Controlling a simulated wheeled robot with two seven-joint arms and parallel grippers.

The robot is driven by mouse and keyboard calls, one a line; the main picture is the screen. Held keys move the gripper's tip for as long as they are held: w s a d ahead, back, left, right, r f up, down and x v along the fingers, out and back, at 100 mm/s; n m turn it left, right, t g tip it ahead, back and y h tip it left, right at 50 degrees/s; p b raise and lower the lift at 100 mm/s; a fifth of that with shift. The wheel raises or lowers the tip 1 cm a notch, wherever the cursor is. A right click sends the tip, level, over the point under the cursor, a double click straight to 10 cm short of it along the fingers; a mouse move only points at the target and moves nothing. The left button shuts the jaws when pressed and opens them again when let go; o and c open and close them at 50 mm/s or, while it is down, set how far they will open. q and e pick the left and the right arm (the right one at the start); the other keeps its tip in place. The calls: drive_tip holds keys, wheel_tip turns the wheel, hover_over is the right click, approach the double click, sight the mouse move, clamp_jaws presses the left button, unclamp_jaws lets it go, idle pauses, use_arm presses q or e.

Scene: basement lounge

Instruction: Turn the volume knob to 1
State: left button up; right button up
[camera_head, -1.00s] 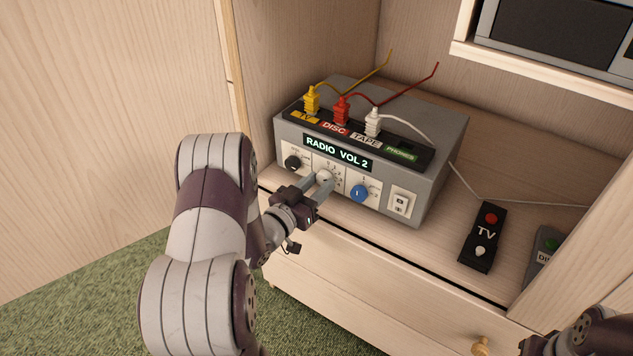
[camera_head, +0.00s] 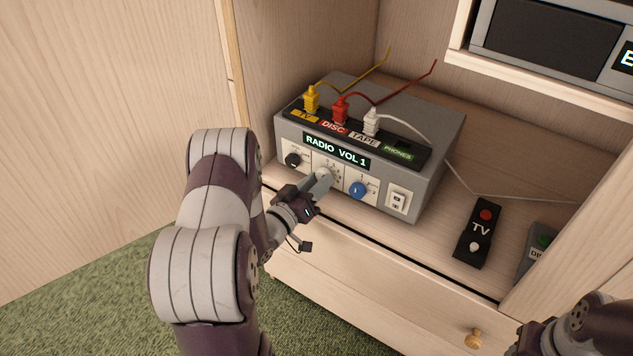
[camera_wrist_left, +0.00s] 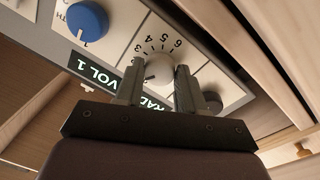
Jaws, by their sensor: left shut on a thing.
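A grey radio unit (camera_head: 448,150) stands on the cabinet shelf. Its display (camera_head: 336,152) reads "RADIO VOL 1". The white volume knob (camera_head: 324,174) is in the middle of the front panel, with a number scale around it. My left gripper (camera_head: 322,183) reaches it from the front and is shut on it. In the left wrist view, the two fingers (camera_wrist_left: 158,88) stand on either side of the white knob (camera_wrist_left: 159,69), whose dark mark sits at the low end of the scale. Part of my right arm shows at the lower right; its fingers are not in view.
A black knob (camera_head: 293,160) and a blue knob (camera_head: 358,190) flank the volume knob closely. A white switch (camera_head: 398,201) is at the panel's right. Yellow, red and white plugs stand on top. A black TV remote (camera_head: 478,233) and a grey remote (camera_head: 537,254) lie right.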

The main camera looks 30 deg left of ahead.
use_arm(q)
drive_tip(key=o, duration=1)
drive_tip(key=shift+o, duration=0.2)
drive_tip(key=s+a+p, duration=0.1)
drive_tip(key=s+p, duration=0.2)
drive_tip(key=s, duration=0.9)
drive_tip(key=shift+s+a+f, duration=0.2)
drive_tip(key=shift+s+a, duration=0.1)
drive_tip(key=shift+a, duration=0.05)
